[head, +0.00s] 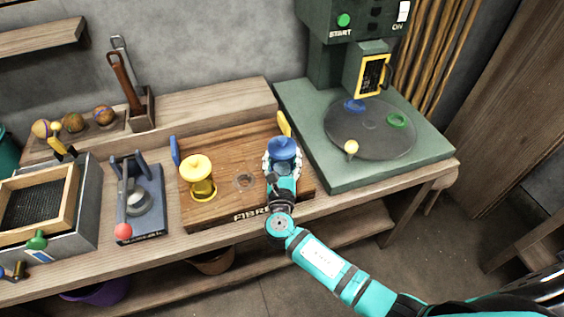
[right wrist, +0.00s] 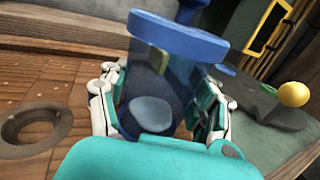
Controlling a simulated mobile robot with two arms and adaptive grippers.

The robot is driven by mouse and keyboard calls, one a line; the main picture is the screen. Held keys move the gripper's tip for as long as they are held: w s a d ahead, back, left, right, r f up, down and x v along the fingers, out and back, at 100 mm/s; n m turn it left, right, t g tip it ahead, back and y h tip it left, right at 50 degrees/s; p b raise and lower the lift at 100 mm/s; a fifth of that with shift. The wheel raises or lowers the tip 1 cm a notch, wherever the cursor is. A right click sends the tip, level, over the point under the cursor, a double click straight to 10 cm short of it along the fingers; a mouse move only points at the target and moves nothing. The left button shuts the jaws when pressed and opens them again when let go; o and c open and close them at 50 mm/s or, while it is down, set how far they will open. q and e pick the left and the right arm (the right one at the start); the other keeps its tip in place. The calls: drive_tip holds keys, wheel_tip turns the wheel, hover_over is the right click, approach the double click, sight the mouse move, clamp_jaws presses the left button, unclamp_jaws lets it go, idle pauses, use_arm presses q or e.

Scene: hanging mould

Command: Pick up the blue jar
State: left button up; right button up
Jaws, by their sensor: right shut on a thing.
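The blue jar (head: 284,148) has a blue lid with a knob and a see-through blue body. It is at the right part of the wooden board (head: 228,152) in the head view. My right gripper (head: 282,166) is shut on its body from the front. In the right wrist view the jar (right wrist: 160,85) stands between the two fingers of the gripper (right wrist: 160,110), slightly tilted in the picture. Its bottom is hidden behind my gripper, so I cannot tell whether it touches the board. My left gripper is not in view.
A yellow jar (head: 197,176) stands left on the board, with an empty round recess (head: 244,178) between the jars. A green machine (head: 350,50) with a round plate (head: 370,128) stands at right. A scale-like device (head: 138,196) and a framed screen box (head: 42,205) stand at left.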

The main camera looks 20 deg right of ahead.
sight(283, 150)
drive_tip(key=c, duration=0.4)
drive_tip(key=shift+r, duration=0.1)
drive_tip(key=shift+r, duration=0.85)
wheel_tip(283, 150, up, 2)
drive_tip(key=shift+s+d+p, duration=0.1)
drive_tip(key=shift+s+p, duration=0.05)
drive_tip(key=shift+p, duration=0.3)
drive_tip(key=s+d+r, duration=0.1)
drive_tip(key=s+d, duration=0.1)
drive_tip(key=s, duration=0.5)
drive_tip(key=s+d, duration=0.3)
drive_tip(key=s, duration=0.4)
drive_tip(key=s+r+p, duration=0.6)
drive_tip(key=r+p, duration=0.1)
drive_tip(key=r, duration=0.1)
drive_tip(key=shift+s+d+r, duration=0.15)
drive_tip(key=shift+s+d, duration=0.1)
drive_tip(key=shift+s, duration=0.15)
